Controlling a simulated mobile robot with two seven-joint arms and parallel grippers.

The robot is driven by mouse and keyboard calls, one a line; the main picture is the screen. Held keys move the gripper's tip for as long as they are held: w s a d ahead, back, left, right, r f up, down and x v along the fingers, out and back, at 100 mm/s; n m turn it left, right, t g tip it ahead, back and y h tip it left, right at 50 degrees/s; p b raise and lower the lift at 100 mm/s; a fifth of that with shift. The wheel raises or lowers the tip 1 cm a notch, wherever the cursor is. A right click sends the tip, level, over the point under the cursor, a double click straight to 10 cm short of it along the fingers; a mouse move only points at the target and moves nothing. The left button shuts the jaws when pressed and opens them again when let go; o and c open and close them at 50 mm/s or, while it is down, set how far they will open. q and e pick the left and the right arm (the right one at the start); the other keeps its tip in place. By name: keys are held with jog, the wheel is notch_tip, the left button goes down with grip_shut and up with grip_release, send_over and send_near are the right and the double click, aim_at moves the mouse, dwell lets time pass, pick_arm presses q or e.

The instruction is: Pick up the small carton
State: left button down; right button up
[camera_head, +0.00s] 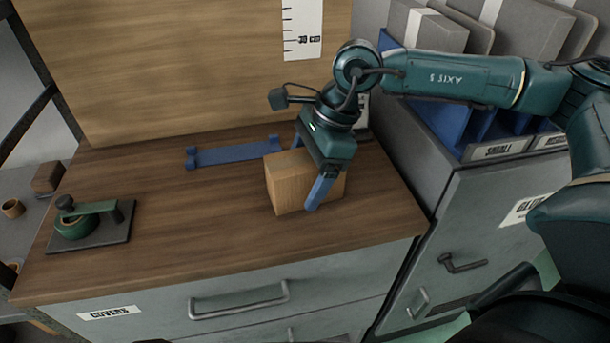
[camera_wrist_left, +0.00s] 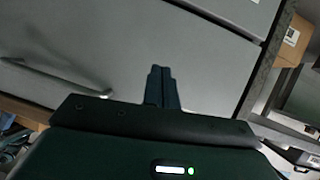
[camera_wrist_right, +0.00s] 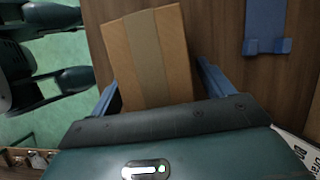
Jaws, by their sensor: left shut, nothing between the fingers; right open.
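The small carton (camera_head: 287,184) is a light brown box standing on the wooden counter top. My right gripper (camera_head: 308,172) is over it, with its blue fingers apart, one at the far side and one at the near right side. In the right wrist view the carton (camera_wrist_right: 150,55), with a tan tape strip, lies between the two open fingers (camera_wrist_right: 158,90). I cannot tell whether either finger touches it. My left gripper (camera_wrist_left: 162,88) shows only in the left wrist view, shut and empty, in front of grey drawer fronts.
A blue bracket (camera_head: 235,153) lies behind the carton, and also shows in the right wrist view (camera_wrist_right: 266,25). A green tool on a dark plate (camera_head: 95,228) sits at the counter's left. A grey cabinet with blue dividers (camera_head: 490,125) stands right. The counter's middle is clear.

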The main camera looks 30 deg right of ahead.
jog(key=shift+f+b, duration=0.25)
jog(key=shift+b, duration=0.15)
dwell(0.4)
jog(key=c, duration=1.2)
